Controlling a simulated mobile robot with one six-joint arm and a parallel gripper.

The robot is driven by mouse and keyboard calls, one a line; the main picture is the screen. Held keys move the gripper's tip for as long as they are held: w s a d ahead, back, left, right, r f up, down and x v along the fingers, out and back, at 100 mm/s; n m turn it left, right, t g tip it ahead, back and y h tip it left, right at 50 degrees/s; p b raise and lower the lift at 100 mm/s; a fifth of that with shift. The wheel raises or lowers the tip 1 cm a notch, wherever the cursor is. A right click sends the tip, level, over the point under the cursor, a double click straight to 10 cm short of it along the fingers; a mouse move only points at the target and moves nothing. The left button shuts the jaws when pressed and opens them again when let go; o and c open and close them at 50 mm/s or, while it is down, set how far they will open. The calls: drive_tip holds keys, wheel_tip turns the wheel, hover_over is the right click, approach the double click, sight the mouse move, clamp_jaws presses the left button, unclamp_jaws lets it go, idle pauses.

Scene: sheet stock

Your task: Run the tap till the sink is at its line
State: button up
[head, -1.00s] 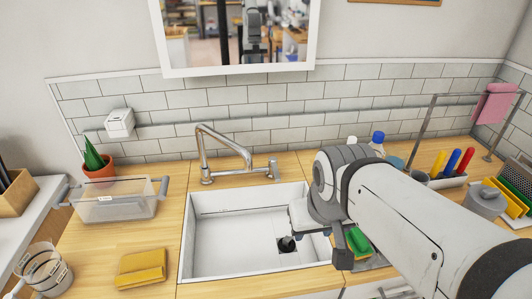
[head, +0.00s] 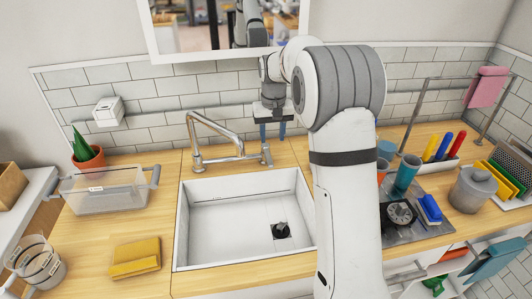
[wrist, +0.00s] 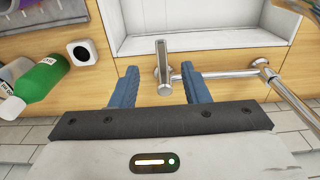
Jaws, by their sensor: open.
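The white sink (head: 235,245) is set in the wooden counter and looks empty. A thin dark line (head: 240,200) runs along its back inner wall. A dark round drain or plug (head: 281,230) sits at the bottom right of the basin. The metal tap (head: 205,122) stands behind the sink, its spout pointing toward the right. Its upright handle (head: 266,155) is at the right end of its base and also shows in the wrist view (wrist: 162,62). My gripper (head: 272,136) is open at the handle; its blue fingers (wrist: 159,76) are on either side, apart from it.
A green bottle (wrist: 38,82) and a small white block (wrist: 82,52) stand close by in the wrist view. A clear bin (head: 108,195) and a yellow cloth (head: 136,257) lie left of the sink. A blue cup (head: 407,172) stands right of my arm.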

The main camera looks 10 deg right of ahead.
sight(269, 159)
drive_tip(key=w+f, duration=0.4)
drive_tip(key=shift+f, duration=0.25)
wheel_tip(269, 159, down, 7)
drive_tip(key=shift+f+p, duration=0.2)
drive_tip(key=shift+p, duration=0.6)
drive_tip(key=shift+c, duration=0.5)
clamp_jaws()
drive_tip(key=shift+a, duration=0.15)
